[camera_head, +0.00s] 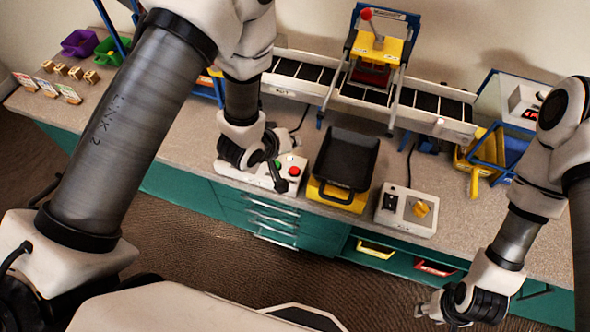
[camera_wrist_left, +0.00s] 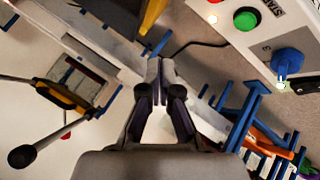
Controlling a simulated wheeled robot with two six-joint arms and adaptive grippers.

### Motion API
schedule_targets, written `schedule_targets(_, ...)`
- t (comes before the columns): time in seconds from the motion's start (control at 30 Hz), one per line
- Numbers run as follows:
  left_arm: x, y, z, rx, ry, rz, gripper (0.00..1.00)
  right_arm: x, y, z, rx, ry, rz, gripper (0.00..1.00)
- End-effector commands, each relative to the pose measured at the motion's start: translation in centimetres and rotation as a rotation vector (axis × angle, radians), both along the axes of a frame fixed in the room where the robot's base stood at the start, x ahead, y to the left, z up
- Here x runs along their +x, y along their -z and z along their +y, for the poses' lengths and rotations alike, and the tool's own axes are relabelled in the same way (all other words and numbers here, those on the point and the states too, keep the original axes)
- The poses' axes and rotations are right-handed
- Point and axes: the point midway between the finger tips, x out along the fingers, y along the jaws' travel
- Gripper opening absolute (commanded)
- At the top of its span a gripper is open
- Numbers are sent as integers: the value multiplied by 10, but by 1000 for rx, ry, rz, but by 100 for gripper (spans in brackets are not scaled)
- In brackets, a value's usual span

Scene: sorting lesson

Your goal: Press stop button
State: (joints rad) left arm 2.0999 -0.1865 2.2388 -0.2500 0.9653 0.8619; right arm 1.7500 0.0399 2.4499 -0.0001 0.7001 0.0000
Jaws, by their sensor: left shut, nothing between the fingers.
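The white button box (camera_head: 235,172) sits at the table's front edge in the head view. It has a green button (camera_head: 278,165) and a red button (camera_head: 294,171), which I take to be the stop button. My left gripper (camera_head: 282,184) is over the box's right part, close to the red button; contact cannot be made out. In the left wrist view its fingers (camera_wrist_left: 160,68) are shut and empty.
A black tray on a yellow base (camera_head: 345,160) stands right of the box, then a control box with a yellow knob (camera_head: 420,209). A conveyor (camera_head: 300,72) with a lever press (camera_head: 380,45) runs behind. Purple (camera_head: 79,43) and green bins stand far left.

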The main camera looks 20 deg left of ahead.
Motion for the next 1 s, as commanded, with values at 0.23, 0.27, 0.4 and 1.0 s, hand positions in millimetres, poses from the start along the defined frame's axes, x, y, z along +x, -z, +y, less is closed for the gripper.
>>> schedule_targets(0.23, 0, 8, 0, 0, 0, 1, 0, 0, 8, 0, 0, 0, 0, 40)
schedule_targets(0.27, -1, 11, 0, 0, 0, 1, 0, 0, 10, 0, 0, 0, 0, 40)
schedule_targets(0.4, -1, 30, 0, 1, -1, 2, 0, 0, 28, 0, 0, 0, 0, 40)
schedule_targets(1.0, -1, 89, 0, 1, -1, 2, 0, 0, 77, 0, 0, 0, 0, 40)
